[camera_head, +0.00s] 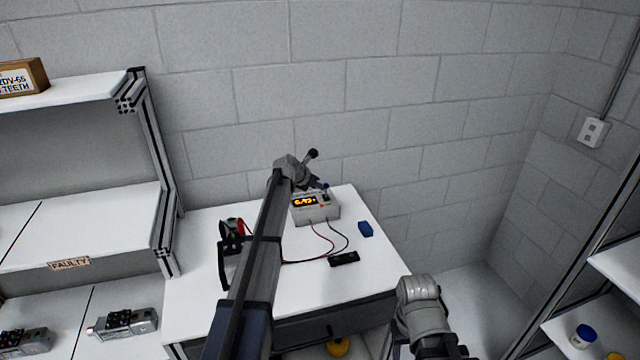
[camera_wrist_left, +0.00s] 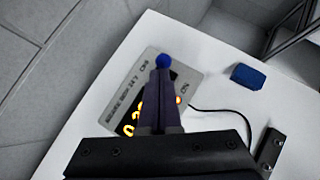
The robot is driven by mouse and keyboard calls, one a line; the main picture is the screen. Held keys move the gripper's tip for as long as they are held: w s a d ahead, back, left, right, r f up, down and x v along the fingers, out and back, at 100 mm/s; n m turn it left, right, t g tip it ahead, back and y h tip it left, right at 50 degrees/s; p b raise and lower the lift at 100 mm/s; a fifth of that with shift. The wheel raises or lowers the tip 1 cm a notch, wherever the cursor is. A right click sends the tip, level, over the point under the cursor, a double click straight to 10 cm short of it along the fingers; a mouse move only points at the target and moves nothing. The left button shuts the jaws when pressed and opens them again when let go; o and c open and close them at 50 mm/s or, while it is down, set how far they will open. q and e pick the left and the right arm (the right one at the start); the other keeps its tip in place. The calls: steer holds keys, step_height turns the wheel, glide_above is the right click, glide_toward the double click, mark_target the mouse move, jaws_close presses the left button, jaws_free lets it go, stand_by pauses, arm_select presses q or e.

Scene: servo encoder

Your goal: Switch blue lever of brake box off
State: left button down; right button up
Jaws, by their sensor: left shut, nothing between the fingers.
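The brake box (camera_head: 318,211) is a grey box with a lit yellow display, on the far part of the white table in the head view. In the left wrist view the brake box (camera_wrist_left: 150,66) lies under my left gripper (camera_wrist_left: 163,75), which is shut with nothing between the fingers. The blue lever's round knob (camera_wrist_left: 163,60) shows right at the fingertips; I cannot tell whether they touch. In the head view the blue knob (camera_head: 325,185) is small beside my left gripper. The lever's position is hard to read. My right gripper is not in view; only part of that arm shows.
A blue block (camera_head: 365,229) and a black connector (camera_head: 344,259) lie on the white table (camera_head: 350,285). Red and black cables run from the box. A red and black item (camera_head: 232,232) stands at the left. The wall is close behind.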

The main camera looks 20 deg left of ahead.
arm_select(q)
steer(key=shift+w+a, duration=0.4)
steer(key=shift+w, duration=0.2)
steer(key=shift+s, duration=0.1)
steer(key=shift+d+r, duration=0.1)
steer(key=shift+r, duration=0.05)
steer(key=shift+r+p, duration=0.75)
steer(key=shift+p, duration=0.05)
